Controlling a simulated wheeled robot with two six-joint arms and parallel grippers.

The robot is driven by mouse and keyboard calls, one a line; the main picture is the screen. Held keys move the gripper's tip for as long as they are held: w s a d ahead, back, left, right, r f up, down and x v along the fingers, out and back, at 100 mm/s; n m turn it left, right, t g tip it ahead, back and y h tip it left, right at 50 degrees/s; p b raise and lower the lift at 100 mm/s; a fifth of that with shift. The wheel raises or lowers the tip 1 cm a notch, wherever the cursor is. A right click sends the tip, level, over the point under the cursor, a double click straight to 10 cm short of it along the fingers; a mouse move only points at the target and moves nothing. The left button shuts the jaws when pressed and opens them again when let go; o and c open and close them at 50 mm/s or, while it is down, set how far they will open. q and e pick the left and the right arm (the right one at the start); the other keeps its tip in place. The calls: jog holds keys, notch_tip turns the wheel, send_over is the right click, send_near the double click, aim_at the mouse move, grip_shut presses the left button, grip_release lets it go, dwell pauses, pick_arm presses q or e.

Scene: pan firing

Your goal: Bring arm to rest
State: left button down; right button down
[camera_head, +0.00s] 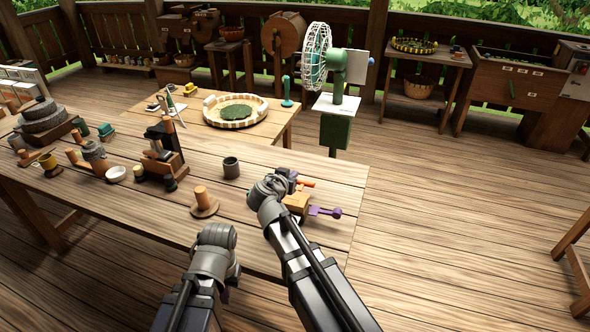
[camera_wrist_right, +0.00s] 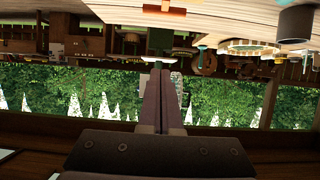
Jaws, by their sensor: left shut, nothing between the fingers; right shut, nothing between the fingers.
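My right arm (camera_head: 268,200) reaches up from the bottom of the head view, with its grey joint over the near right corner of the table. My right gripper (camera_wrist_right: 163,75) is shut and empty in the right wrist view, its two fingers pressed together; that view is upside down. In the head view the right fingers cannot be made out clearly. My left arm (camera_head: 213,255) is folded low at the near table edge, left of the right arm. Its gripper is hidden.
The wooden table (camera_head: 100,207) carries a dark cup (camera_head: 231,167), a wooden stand (camera_head: 204,203), a wooden block (camera_head: 297,202) and a purple-handled tool (camera_head: 325,211) close to my right arm. A round tray (camera_head: 262,112) lies on a farther table. A fan (camera_head: 316,55) stands behind.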

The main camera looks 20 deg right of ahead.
jog(key=s+a+f+n+g, duration=0.1)
jog(key=s+f, duration=0.1)
jog(key=s, duration=0.1)
jog(key=s+a+f+n+g+y, duration=0.1)
jog(key=s+f+g, duration=0.1)
jog(key=s+f, duration=0.1)
jog(key=s+a+f+n+g+y, duration=0.1)
jog(key=s+a+f+g, duration=0.1)
jog(key=s, duration=0.3)
jog(key=shift+f+n, duration=0.3)
jog(key=s+a+f+n+g, duration=0.1)
jog(key=s, duration=0.1)
jog(key=s+a+f+n+g+y, duration=0.1)
jog(key=s, duration=0.2)
jog(key=s+a+f+n+g+y, duration=0.1)
jog(key=s+a, duration=0.1)
jog(key=s, duration=0.1)
jog(key=shift+f, duration=0.15)
jog(key=s+a+f+n+g+y, duration=0.1)
jog(key=s+a+n+g+y, duration=0.1)
jog(key=s, duration=0.5)
jog(key=shift+s+a+n+g+p, duration=0.35)
jog(key=shift+a+n+g, duration=0.25)
jog(key=shift+a+n, duration=0.5)
jog(key=shift+a+f, duration=0.1)
